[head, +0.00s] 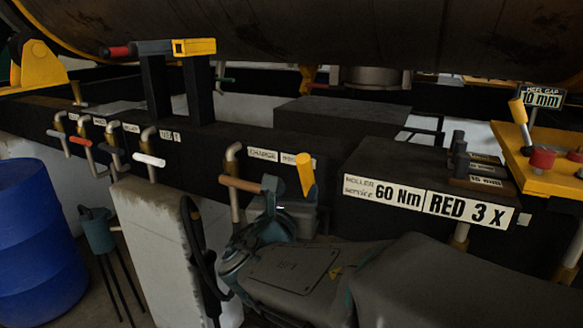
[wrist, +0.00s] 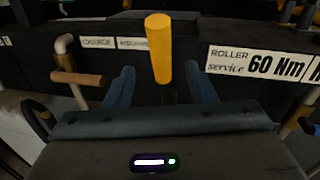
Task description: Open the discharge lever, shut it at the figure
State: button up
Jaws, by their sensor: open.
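The discharge lever seems to be the yellow-handled one (head: 305,173), standing nearly upright by a small label (head: 288,158) that it partly covers. In the wrist view, the yellow handle (wrist: 160,50) rises in the middle, in line with the gap between my fingers. My gripper (head: 291,192) is open, with blue-grey fingers. In the wrist view, my gripper (wrist: 162,88) shows a finger on each side of the handle, with clear gaps and no visible contact. The handle's lower end is dark and partly hidden. I cannot make out a figure readout for this lever.
A brown-handled lever (head: 240,184) is close left, under the "CHARGE" label (head: 263,153). Right is a sign reading "ROLLER service 60 Nm" (head: 383,193), beside "RED 3 X" (head: 468,209). Several levers line the beam at left, including a white-handled one (head: 148,160). A blue drum (head: 40,235) stands lower left.

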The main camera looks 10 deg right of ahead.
aim_at(309, 170)
jog(key=p+x, duration=0.1)
jog(key=x, duration=1)
